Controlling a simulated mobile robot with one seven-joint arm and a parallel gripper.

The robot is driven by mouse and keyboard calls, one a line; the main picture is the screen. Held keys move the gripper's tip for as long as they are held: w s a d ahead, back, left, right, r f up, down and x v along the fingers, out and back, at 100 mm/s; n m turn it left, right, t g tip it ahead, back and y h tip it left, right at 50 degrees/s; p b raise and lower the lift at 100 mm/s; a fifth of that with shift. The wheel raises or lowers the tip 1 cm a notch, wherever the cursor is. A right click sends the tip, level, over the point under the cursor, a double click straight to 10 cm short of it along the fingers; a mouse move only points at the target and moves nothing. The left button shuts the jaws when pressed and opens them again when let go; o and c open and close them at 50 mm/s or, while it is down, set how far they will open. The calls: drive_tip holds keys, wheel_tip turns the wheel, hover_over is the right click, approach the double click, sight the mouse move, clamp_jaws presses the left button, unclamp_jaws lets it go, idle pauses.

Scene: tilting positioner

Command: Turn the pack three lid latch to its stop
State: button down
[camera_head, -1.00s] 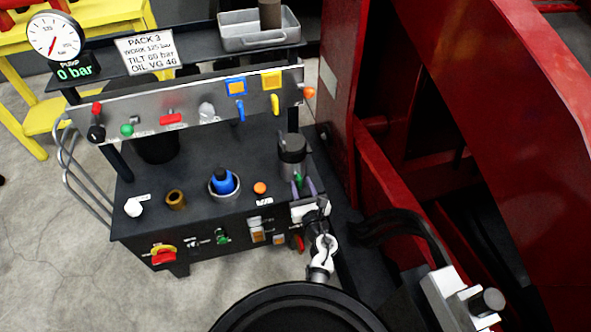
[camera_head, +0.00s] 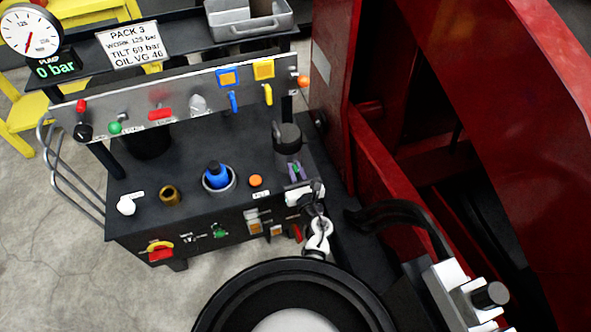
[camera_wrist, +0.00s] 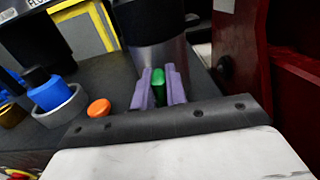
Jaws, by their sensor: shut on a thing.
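A dark canister with a grey metal body (camera_head: 287,148) stands at the right end of the black pack top, beside the red frame. A small green piece, probably the lid latch (camera_wrist: 158,91), sits at its front in the wrist view. My gripper (camera_wrist: 160,88) is shut on this green piece, one purple finger on each side. In the head view my gripper (camera_head: 295,170) is at the canister's near side. The fingers partly hide the latch, so I cannot tell its exact angle.
A blue-capped filler (camera_head: 217,177), an orange button (camera_head: 255,181) and a brass fitting (camera_head: 170,195) stand left of the canister. A panel (camera_head: 180,100) with coloured levers runs behind. The red frame (camera_head: 375,165) is close on the right. A sign (camera_head: 133,44) reads PACK 3.

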drive_tip(key=shift+m, duration=0.3)
drive_tip(key=m+p, duration=0.1)
drive_tip(key=m, duration=0.2)
drive_tip(key=shift+w+d+r+m+p, duration=0.1)
drive_tip(key=shift+w+d+m+p, duration=0.05)
drive_tip(key=shift+d+m+p, duration=0.2)
drive_tip(key=m, duration=0.2)
drive_tip(key=m+p, duration=0.1)
drive_tip(key=m, duration=0.1)
drive_tip(key=m+p, duration=0.1)
drive_tip(key=m, duration=0.1)
drive_tip(key=shift+w+d+f, duration=0.15)
drive_tip(key=shift+d+f, duration=0.1)
drive_tip(key=shift+d, duration=0.05)
drive_tip(key=m+p, duration=0.1)
drive_tip(key=m, duration=0.1)
drive_tip(key=m+p, duration=0.1)
drive_tip(key=m, duration=0.1)
drive_tip(key=shift+d+f+m, duration=0.15)
drive_tip(key=shift+f+m, duration=0.2)
drive_tip(key=shift+f+m+p, duration=0.25)
drive_tip(key=shift+m+p, duration=0.1)
drive_tip(key=shift+m, duration=1.05)
drive_tip(key=shift+w, duration=0.1)
drive_tip(key=c, duration=1.4)
unclamp_jaws()
drive_tip(key=shift+f, duration=0.1)
drive_tip(key=shift+c, duration=0.2)
